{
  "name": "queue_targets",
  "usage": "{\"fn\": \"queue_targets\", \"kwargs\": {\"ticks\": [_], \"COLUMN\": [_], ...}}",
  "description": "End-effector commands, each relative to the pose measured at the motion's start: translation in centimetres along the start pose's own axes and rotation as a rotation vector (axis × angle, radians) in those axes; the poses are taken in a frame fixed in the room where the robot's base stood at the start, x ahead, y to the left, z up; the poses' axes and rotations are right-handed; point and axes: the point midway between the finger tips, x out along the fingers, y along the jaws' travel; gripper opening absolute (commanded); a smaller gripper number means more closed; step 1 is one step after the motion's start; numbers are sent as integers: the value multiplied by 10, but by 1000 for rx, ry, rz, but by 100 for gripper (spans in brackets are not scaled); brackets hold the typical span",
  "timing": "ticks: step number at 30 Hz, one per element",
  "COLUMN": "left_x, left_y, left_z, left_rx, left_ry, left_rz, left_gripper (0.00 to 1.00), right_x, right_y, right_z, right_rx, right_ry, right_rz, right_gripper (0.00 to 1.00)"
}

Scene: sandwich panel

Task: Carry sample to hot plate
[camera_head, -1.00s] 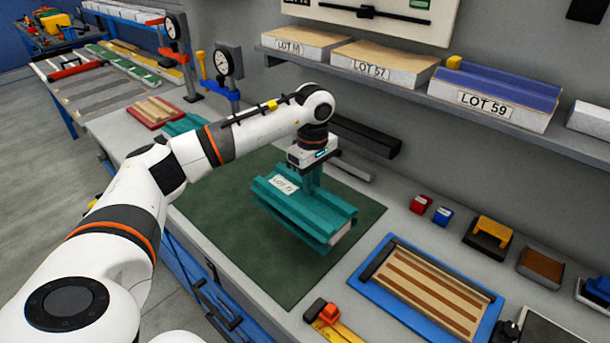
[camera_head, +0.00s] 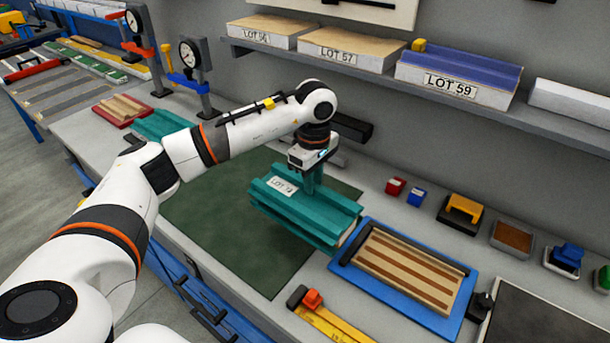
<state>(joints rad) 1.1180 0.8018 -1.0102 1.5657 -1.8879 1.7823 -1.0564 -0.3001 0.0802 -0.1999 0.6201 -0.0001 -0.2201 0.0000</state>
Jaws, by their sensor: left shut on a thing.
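The sample is a teal grooved block (camera_head: 310,215) with a white lot label. It is in my left gripper (camera_head: 313,182), which is shut on its upright teal part from above. The block hangs over the right part of the dark green mat (camera_head: 235,245), close to the blue-framed tray; I cannot tell its exact height. The gripper fingers are largely hidden behind the wrist and the teal part. A dark flat plate (camera_head: 535,325) at the lower right edge may be the hot plate; it is cut off by the picture. My right gripper does not show.
A blue tray with a striped board (camera_head: 405,270) lies right of the mat. A yellow tool (camera_head: 325,318) lies in front. Red and blue cubes (camera_head: 396,187) and several small blocks line the back. A shelf (camera_head: 480,110) with labelled lots hangs above. Dial gauges (camera_head: 190,60) stand at left.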

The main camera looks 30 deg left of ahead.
Motion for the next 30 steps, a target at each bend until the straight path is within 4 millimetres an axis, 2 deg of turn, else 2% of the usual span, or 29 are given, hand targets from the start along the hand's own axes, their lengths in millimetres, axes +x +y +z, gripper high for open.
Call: {"fn": "queue_targets", "kwargs": {"ticks": [6,17,30], "left_x": [-1,-1,-1], "left_y": [-2,-2,-6], "left_z": [-11,-13,-42], "left_rx": [1,0,1], "left_ry": [0,0,0], "left_rz": [-1,-1,-2], "left_gripper": [2,2,2], "right_x": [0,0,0], "right_y": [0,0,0], "right_z": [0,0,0], "right_rx": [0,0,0], "right_ry": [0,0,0], "right_rz": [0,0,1], "right_gripper": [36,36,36]}}
